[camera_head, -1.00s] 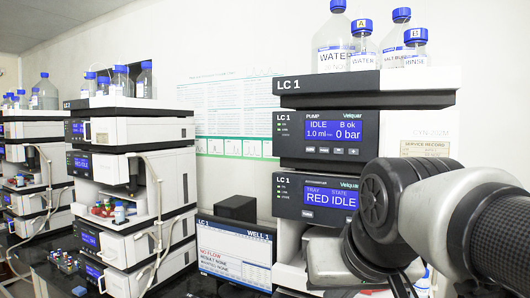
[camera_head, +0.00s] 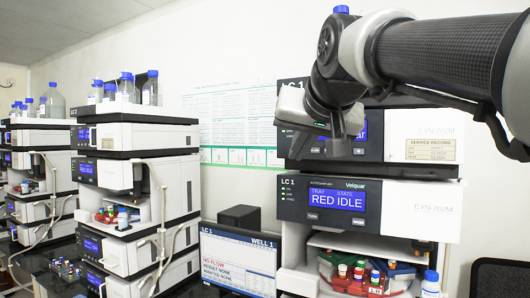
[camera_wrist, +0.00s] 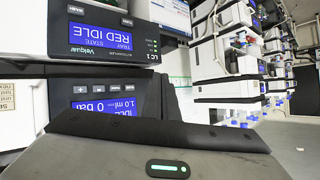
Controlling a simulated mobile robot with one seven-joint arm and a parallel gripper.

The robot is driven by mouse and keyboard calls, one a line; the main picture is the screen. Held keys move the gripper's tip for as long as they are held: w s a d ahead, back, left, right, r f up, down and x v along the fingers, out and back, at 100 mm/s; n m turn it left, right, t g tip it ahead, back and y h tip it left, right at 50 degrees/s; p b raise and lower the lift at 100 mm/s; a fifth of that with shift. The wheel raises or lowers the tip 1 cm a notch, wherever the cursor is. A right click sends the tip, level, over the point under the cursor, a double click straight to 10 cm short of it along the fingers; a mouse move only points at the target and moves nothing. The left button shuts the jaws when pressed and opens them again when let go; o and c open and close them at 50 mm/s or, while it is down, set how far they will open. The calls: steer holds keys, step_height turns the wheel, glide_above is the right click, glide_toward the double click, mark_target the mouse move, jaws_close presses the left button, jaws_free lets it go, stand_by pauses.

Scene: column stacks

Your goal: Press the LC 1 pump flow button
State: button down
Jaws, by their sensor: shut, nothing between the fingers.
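The LC 1 stack stands at the right in the head view. Its pump module (camera_head: 434,133) is partly covered by my arm; part of its blue display (camera_head: 374,131) shows. My gripper (camera_head: 291,106) is shut and empty in front of the left part of the pump front; its fingertips are hard to make out. In the wrist view, which is upside down, the pump display (camera_wrist: 104,107) reads 1.0 ml and 0 bar. A row of small dark buttons (camera_wrist: 97,89) lies along its edge. I cannot tell which is the flow button. My gripper housing fills the bottom of that view.
The autosampler (camera_head: 337,202) reading RED IDLE sits below the pump, above an open bay with coloured-cap vials. A monitor (camera_head: 238,262) stands left of the stack. Other stacks (camera_head: 130,180) stand further left.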

steer(key=p, duration=0.3)
glide_toward(309, 157)
steer(key=shift+w+a+f, duration=0.4)
steer(key=shift+w+f, duration=0.15)
steer(key=shift+w, duration=0.1)
steer(key=shift+w+a+f, duration=0.4)
steer(key=shift+w+f, duration=0.1)
steer(key=shift+w, duration=0.15)
steer(key=shift+w, duration=0.1)
stand_by(1.0)
steer(key=shift+w+d, duration=0.25)
steer(key=shift+w, duration=0.05)
steer(key=shift+w+d+p, duration=0.2)
steer(key=shift+w+p, duration=0.15)
stand_by(0.7)
steer(key=shift+s+a, duration=0.1)
steer(key=shift+s, duration=0.05)
steer(key=shift+s+a+b, duration=0.35)
steer(key=shift+s, duration=0.25)
